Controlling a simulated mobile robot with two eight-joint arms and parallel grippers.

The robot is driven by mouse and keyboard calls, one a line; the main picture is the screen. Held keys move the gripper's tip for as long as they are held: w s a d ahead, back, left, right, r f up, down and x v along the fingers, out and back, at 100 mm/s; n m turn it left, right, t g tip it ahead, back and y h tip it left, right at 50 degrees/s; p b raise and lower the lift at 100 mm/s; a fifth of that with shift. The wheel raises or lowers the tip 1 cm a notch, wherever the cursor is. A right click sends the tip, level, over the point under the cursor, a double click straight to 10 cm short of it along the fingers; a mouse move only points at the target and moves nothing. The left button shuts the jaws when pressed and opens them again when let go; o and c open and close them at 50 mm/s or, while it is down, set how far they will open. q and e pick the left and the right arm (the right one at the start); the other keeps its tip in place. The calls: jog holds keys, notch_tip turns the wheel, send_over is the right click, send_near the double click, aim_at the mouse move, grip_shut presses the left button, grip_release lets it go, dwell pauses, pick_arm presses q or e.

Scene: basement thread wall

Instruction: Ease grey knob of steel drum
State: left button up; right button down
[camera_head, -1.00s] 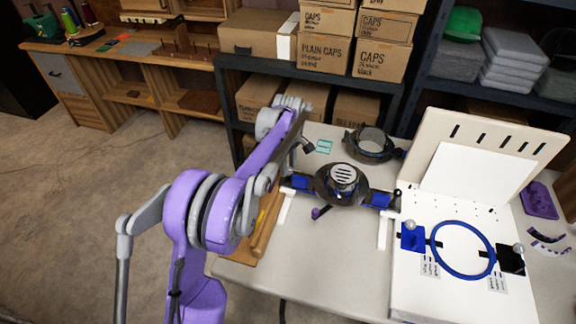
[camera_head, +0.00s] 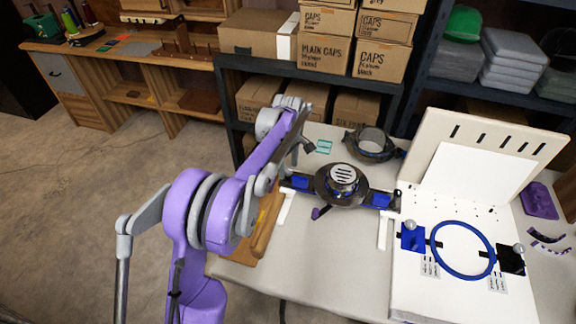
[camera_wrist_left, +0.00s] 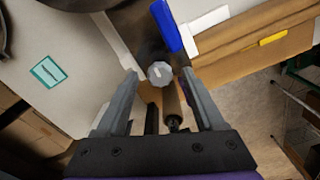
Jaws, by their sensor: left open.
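The steel drum (camera_head: 343,190), a dark round cap driver with a slotted light top, stands on the table in the head view, on a bar with blue blocks. In the left wrist view the grey knob (camera_wrist_left: 160,74) is a small faceted disc with a pale mark. My left gripper (camera_head: 305,150) is at the left end of the drum's bar in the head view. In the left wrist view my left gripper (camera_wrist_left: 159,72) is open, with the knob showing between its fingertips and a gap each side. I cannot tell the depth between them. The knob cannot be made out in the head view.
A second dark ring (camera_head: 371,144) and a teal card (camera_head: 324,146) lie behind the drum. A white board with a blue hoop (camera_head: 463,249) stands to the right. A wooden piece (camera_head: 262,232) lies at the table's left edge. The table front is clear.

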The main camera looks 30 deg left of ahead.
aim_at(288, 170)
pick_arm(q)
notch_tip(288, 170, up, 11)
jog(key=p, duration=0.1)
dwell(0.4)
jog(key=shift+f, duration=0.1)
jog(key=s+d+r+m+t+p, duration=0.25)
jog(key=s+d+r+m, duration=0.25)
jog(key=s+d+m, duration=0.55)
jog(key=s+d+f+m+t+p, duration=0.1)
jog(key=s+d+f+m+p, duration=0.1)
jog(key=s, duration=0.7)
jog(key=s+d+f+m+t+p, duration=0.1)
jog(key=s+d+f+m+t, duration=0.1)
jog(key=s, duration=0.7)
jog(key=shift+d+f+m+p, duration=0.15)
jog(key=shift+f+m+p, duration=0.25)
jog(key=shift+f+m, duration=0.5)
